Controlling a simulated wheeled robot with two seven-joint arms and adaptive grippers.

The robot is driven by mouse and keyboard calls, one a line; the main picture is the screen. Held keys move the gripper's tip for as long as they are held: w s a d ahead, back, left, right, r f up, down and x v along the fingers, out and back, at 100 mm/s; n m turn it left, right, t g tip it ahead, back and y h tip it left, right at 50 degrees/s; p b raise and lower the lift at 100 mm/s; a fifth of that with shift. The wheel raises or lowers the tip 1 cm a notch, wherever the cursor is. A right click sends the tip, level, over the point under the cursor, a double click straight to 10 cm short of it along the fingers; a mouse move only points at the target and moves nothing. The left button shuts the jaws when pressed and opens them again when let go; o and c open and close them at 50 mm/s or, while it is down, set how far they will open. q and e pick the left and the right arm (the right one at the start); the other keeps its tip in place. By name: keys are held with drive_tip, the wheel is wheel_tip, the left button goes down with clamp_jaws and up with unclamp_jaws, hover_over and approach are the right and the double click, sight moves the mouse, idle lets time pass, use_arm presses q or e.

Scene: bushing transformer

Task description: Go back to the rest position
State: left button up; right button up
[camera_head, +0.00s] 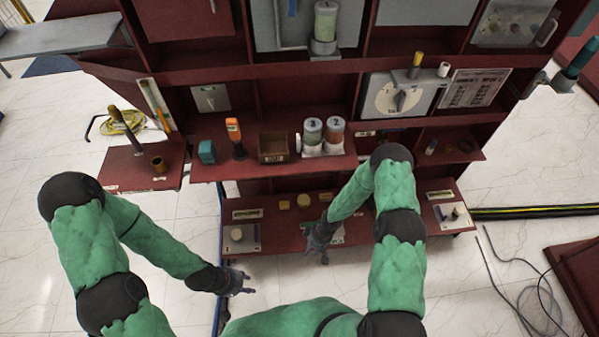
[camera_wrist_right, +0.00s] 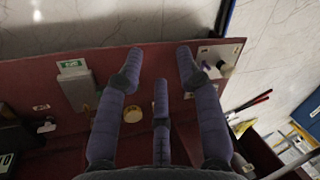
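My left gripper (camera_head: 240,284) hangs low over the white floor, left of and in front of the lower red shelf. Its fingers look spread and nothing shows in them. My right gripper (camera_head: 320,246) is over the lower red shelf (camera_head: 275,240), near its middle and front edge. In the right wrist view, the fingers of the right gripper (camera_wrist_right: 158,68) are apart with nothing between them. A yellow round piece (camera_wrist_right: 132,114) lies on the shelf beside the left finger, apart from it.
A red cabinet (camera_head: 440,67) stands ahead. Its middle shelf holds an open brown box (camera_head: 272,146), an orange-topped tool (camera_head: 235,138) and two numbered jars (camera_head: 313,134). A side shelf (camera_head: 130,177) is at left. Cables (camera_head: 520,292) lie on the floor at right.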

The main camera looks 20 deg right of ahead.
drive_tip(key=s+a+r+m, duration=0.3)
drive_tip(key=s+r, duration=0.3)
drive_tip(key=r, duration=0.2)
drive_tip(key=s+a+r+m+t, duration=0.1)
drive_tip(key=s+a+r+m, duration=0.2)
drive_tip(key=r, duration=0.5)
drive_tip(key=s+m, duration=0.1)
drive_tip(key=s, duration=0.1)
drive_tip(key=shift+s+m, duration=0.35)
drive_tip(key=shift+m, duration=0.05)
drive_tip(key=shift+a, duration=0.1)
